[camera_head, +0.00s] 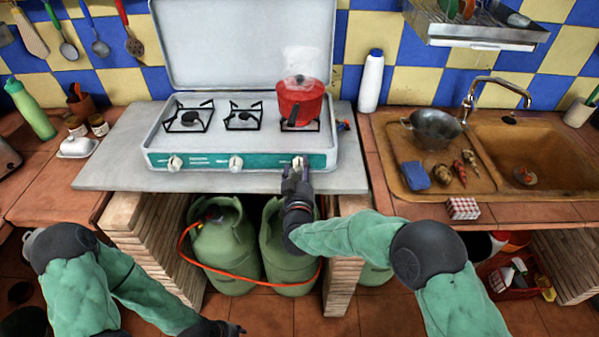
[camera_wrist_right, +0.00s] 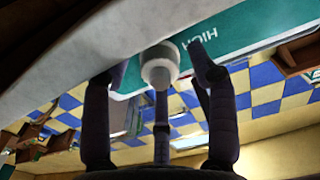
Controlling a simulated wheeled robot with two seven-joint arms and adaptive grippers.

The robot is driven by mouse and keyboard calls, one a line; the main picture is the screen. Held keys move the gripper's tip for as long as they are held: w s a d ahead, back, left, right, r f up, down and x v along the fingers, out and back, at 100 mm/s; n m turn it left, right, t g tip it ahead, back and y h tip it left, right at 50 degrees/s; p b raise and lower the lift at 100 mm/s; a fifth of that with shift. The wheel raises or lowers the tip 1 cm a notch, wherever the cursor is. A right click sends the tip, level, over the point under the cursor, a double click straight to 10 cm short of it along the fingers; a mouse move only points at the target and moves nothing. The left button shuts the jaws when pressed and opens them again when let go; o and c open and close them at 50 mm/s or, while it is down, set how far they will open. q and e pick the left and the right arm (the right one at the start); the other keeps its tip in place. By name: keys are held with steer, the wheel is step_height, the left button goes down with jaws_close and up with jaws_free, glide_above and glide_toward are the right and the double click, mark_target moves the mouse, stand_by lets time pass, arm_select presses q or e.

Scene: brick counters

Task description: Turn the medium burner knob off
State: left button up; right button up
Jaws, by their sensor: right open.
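The stove's teal front panel (camera_head: 205,160) carries a left knob (camera_head: 174,163), a middle knob (camera_head: 236,163) and a right knob (camera_head: 299,161), all pale. Their labels are too small in the head view to tell which is the medium one. My right gripper (camera_head: 297,175) is open at the right knob. In the right wrist view, that knob (camera_wrist_right: 160,66) sits between the spread fingers (camera_wrist_right: 155,78), beside the word HIGH; contact is unclear. My left gripper (camera_head: 228,329) is low at the bottom edge, away from the stove; its fingers are unclear.
A red pot (camera_head: 301,101) with pale steam above it stands on the right burner. The left and middle burners are bare. Green gas bottles (camera_head: 226,250) stand under the counter. A white bottle (camera_head: 371,82) is right of the stove, before the sink (camera_head: 535,150).

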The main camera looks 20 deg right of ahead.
steer(key=shift+w, duration=0.2)
steer(key=c, duration=1.1)
steer(key=shift+c, duration=0.2)
steer(key=shift+r+m, duration=0.1)
steer(key=shift+m, duration=0.3)
steer(key=o, duration=1.1)
steer(key=shift+o, duration=0.2)
steer(key=v, duration=1.2)
